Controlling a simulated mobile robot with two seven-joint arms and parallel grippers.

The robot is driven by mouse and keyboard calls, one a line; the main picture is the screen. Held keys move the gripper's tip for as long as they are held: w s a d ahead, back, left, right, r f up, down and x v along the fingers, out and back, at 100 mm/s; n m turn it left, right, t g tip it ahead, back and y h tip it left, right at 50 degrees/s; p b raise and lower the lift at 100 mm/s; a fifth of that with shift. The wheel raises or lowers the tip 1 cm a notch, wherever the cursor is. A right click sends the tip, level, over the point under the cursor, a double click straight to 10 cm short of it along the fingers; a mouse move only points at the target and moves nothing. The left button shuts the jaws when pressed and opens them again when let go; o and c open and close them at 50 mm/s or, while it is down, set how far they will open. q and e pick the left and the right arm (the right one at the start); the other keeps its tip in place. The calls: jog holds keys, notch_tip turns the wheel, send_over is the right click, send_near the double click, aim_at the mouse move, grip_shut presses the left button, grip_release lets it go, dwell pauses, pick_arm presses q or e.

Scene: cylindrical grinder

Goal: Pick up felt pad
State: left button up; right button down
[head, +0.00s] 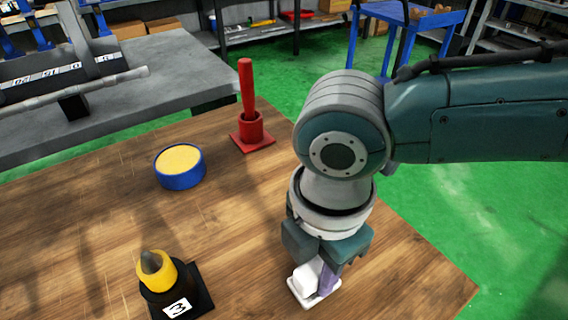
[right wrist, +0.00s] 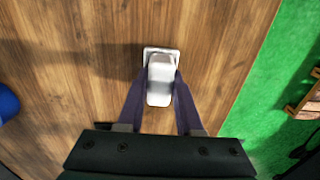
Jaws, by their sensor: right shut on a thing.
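The felt pad (head: 306,278) is a small white block in a shallow white tray (head: 326,296) near the front right of the wooden table. My right gripper (head: 318,274) points down over it, with its purple fingers on either side, shut on the pad. In the right wrist view the pad (right wrist: 160,84) sits between the two fingertips (right wrist: 161,76), and the tray rim (right wrist: 161,49) shows past its far end. I cannot tell whether the pad is clear of the tray. My left gripper is not in view.
A blue round tub (head: 180,178) with a yellow top, a red stand (head: 252,135) with a red-handled tool, and a black holder (head: 180,292) with a yellow-collared grey cone stand on the table. A grey machine (head: 130,105) is at back left. The middle of the table is clear.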

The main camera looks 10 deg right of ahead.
aim_at(317, 266)
jog(key=shift+r, duration=0.1)
notch_tip(317, 266, up, 20)
jog(key=p, duration=0.2)
jog(key=shift+p, duration=0.4)
jog(key=c, duration=1.1)
grip_release()
grip_shut()
